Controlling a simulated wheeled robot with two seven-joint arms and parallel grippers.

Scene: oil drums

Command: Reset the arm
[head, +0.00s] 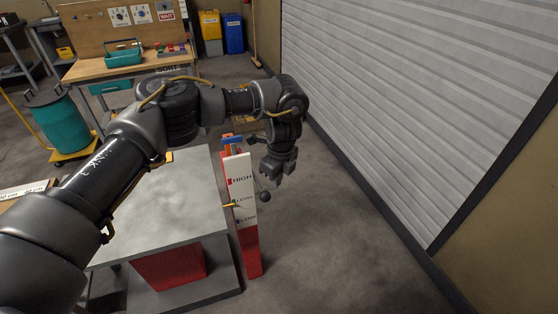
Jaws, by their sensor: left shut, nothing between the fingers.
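My left arm reaches in from the left across the view. My left gripper (277,172) points down, shut and empty, beside the upper part of a red post with a white level board (240,190). The board reads HIGH, LEVEL and LOW and has a yellow pointer (231,205). A dark round knob (264,197) sits at the board's right side, just below the gripper; I cannot tell whether they touch. My right gripper is not in view.
A grey-topped table (170,215) stands left of the post. A teal drum (58,122) stands on a yellow base at the left. A workbench (125,66) is at the back. A grey shutter wall (420,90) bounds the right; the floor before it is clear.

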